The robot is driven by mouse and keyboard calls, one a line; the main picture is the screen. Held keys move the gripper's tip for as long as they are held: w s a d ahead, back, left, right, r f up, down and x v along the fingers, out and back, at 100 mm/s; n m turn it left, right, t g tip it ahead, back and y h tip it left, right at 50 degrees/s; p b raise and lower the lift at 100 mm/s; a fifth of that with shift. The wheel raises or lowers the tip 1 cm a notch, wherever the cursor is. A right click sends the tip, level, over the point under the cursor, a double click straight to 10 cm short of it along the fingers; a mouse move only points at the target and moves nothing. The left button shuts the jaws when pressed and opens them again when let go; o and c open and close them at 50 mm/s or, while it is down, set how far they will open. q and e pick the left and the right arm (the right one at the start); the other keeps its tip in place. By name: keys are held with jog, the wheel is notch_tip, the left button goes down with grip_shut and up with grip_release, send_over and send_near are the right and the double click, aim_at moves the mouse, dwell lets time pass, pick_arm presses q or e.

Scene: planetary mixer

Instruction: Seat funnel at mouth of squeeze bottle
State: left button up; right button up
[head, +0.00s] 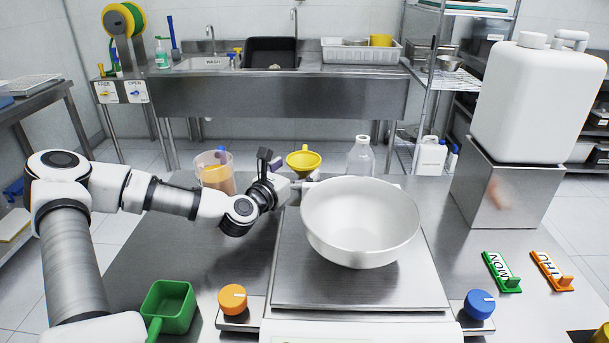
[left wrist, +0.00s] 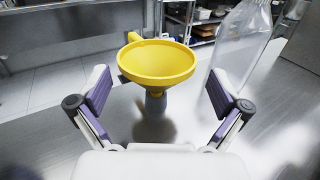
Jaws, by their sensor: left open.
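The yellow funnel (head: 303,161) is upright, wide end up, behind the mixing bowl. In the left wrist view the funnel (left wrist: 157,62) is ahead, centred between the fingers, with a grey piece below its cone. The clear squeeze bottle (head: 361,158) stands to the right of the funnel, apart from it. The bottle (left wrist: 238,50) also shows at the right of the left wrist view, its top cut off. My left gripper (head: 285,178) is open and empty on the near side of the funnel. Its fingers (left wrist: 159,92) are spread wide, not touching the funnel. My right gripper is not in view.
A large white bowl (head: 360,222) sits on a steel platform (head: 300,285) right of my left gripper. A clear jug (head: 214,172) with tan contents stands left of the funnel. A green scoop (head: 172,307) lies front left. A white tank (head: 535,98) stands right.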

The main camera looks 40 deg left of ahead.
aim_at(311, 156)
pick_arm(q)
jog(key=shift+w+a+f+b, duration=0.15)
jog(key=shift+w+f+b, duration=0.05)
jog(key=shift+w+b, duration=0.2)
jog(key=shift+w+a+r+b, duration=0.1)
jog(key=shift+w+a+b, duration=0.15)
jog(key=shift+w, duration=0.75)
jog(key=shift+w+a+r+b, duration=0.15)
jog(key=shift+w+b, duration=0.1)
jog(key=shift+w, duration=0.7)
jog(key=shift+s, duration=0.1)
jog(key=shift+c, duration=1.1)
jog(key=c, duration=0.9)
jog(key=shift+o, duration=0.2)
